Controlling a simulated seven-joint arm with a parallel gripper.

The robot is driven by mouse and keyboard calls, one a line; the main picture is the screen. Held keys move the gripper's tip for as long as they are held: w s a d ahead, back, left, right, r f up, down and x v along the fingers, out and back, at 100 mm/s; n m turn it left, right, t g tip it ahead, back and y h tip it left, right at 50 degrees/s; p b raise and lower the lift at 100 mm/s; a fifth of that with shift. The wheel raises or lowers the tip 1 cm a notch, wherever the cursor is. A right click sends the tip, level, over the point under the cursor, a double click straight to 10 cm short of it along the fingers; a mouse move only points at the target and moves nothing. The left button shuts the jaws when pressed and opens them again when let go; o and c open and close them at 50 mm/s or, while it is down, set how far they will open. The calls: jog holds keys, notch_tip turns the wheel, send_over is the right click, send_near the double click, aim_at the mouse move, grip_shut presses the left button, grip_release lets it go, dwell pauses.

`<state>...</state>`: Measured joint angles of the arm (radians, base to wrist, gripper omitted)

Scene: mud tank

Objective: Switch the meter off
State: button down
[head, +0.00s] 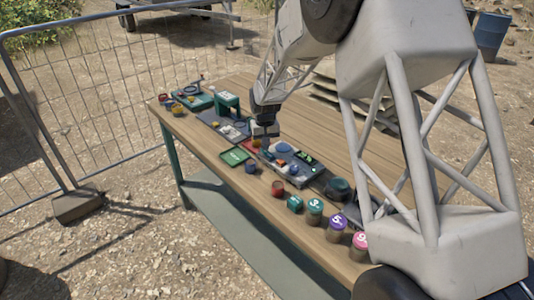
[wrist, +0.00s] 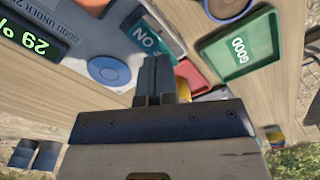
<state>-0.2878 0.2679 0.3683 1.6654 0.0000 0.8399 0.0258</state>
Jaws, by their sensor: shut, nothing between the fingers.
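The meter is a grey panel (head: 277,155) on the table, partly hidden by my gripper in the head view. In the wrist view its casing (wrist: 88,38) bears a green-lit display (wrist: 32,38) reading 29 %, a round blue button (wrist: 109,71) and a green switch (wrist: 146,38) marked ON. My gripper (wrist: 154,62) is shut and empty, its fingertips just below the ON switch in the picture. I cannot tell whether they touch it. In the head view my gripper (head: 266,128) points down at the meter's far-left end.
A green tray (head: 234,156) marked GOOD lies beside the meter, also in the wrist view (wrist: 238,48). A red tray (wrist: 196,76) is close to the fingers. Several jars with numbered lids (head: 315,206) line the front edge. Bare tabletop (head: 222,184) shows at the front left.

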jog(key=shift+f, duration=0.55)
dwell(0.4)
jog(key=shift+r, duration=3.5)
jog(key=shift+r, duration=0.1)
